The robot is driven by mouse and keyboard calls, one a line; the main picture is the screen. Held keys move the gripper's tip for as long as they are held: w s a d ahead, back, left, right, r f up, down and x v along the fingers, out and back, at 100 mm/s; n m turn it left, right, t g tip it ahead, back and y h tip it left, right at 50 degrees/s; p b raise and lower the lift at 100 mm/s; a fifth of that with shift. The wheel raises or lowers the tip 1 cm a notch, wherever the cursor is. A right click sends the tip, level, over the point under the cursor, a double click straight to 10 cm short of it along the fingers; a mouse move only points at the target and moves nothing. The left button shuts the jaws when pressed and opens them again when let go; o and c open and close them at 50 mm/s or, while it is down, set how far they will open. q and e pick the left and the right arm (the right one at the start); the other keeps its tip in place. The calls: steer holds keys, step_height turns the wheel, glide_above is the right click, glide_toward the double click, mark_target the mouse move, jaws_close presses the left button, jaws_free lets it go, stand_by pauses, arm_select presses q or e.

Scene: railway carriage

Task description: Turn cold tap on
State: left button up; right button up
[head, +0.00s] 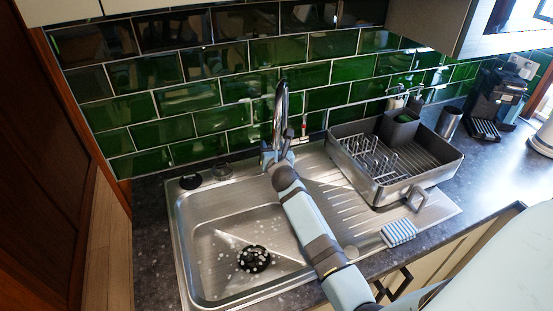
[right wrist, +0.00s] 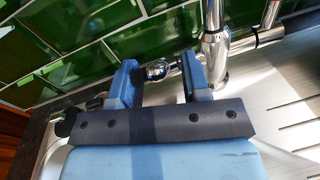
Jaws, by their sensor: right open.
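The chrome mixer tap (head: 281,105) stands at the back of the steel sink (head: 190,262), against green tiles. Its upright column (right wrist: 213,45) shows in the right wrist view, just right of my right finger. My right gripper (head: 277,157) is at the tap's base, with its arm reaching across the sink. In the right wrist view my right gripper (right wrist: 160,75) is open, and a small round chrome knob (right wrist: 158,70) appears between its fingers, on the left of the column. Whether the fingers touch it I cannot tell. A handle with a red mark (head: 304,128) stands on the right side. My left gripper is not in view.
A grey dish rack (head: 349,170) stands on the drainer at right, with a striped sponge (head: 398,233) in front of it. A coffee machine (head: 497,100) is farther right. A wooden panel (head: 104,250) bounds the left. The sink's basin is open, with white specks around the dark drain (head: 254,259).

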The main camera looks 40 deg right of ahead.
steer(key=f+b+v, duration=0.1)
steer(key=v, duration=1.1)
steer(key=shift+s+r, duration=0.25)
steer(key=shift+r, duration=0.25)
steer(key=shift+a, duration=0.1)
